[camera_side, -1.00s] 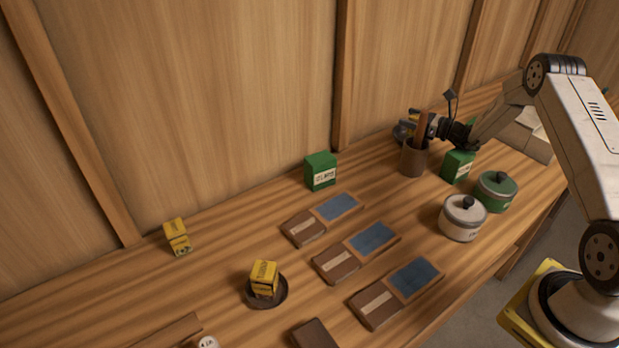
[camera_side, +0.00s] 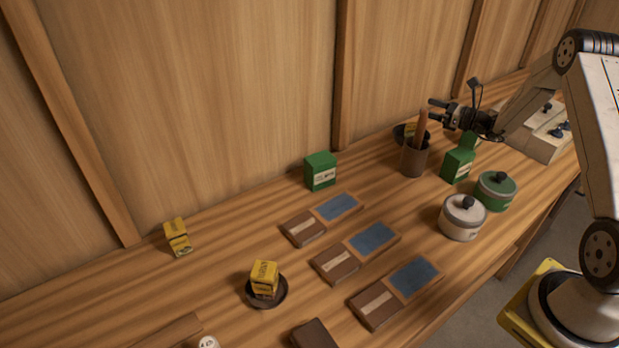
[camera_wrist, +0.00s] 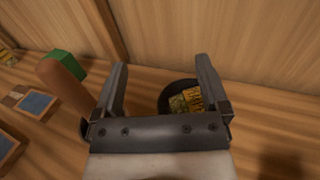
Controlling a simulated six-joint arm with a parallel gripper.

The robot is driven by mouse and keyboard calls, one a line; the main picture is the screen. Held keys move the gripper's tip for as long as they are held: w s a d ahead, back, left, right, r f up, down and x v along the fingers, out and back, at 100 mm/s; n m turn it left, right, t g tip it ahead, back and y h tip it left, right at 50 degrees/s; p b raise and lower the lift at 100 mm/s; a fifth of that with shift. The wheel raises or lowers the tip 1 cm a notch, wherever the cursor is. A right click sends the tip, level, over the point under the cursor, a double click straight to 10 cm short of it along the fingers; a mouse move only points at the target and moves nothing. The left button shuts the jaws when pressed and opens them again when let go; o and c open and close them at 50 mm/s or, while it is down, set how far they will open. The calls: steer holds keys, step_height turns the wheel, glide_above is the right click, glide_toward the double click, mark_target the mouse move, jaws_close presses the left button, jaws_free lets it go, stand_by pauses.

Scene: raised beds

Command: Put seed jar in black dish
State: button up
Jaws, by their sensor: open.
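A black dish (camera_side: 399,135) stands at the back of the bench near the wall, partly hidden by the brown cup. A yellow labelled item (camera_side: 410,128) sits inside it. The wrist view shows the dish (camera_wrist: 175,85) and the yellow item (camera_wrist: 187,101) in it, partly covered by my right finger. I cannot tell for certain whether this item is the seed jar. My gripper (camera_side: 436,110) is open and empty, above and to the right of the dish. Its two spread fingers (camera_wrist: 162,66) also show in the wrist view.
A brown cup with a wooden handle (camera_side: 414,158) and a green box (camera_side: 458,165) stand close by. Lidded white (camera_side: 462,218) and green (camera_side: 496,190) pots stand in front. A dark brown dish (camera_side: 282,299) holds a yellow box (camera_side: 264,277). Another yellow box (camera_side: 177,237) stands left.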

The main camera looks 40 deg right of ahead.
steer(key=shift+r, duration=1.7)
steer(key=shift+o, duration=0.3)
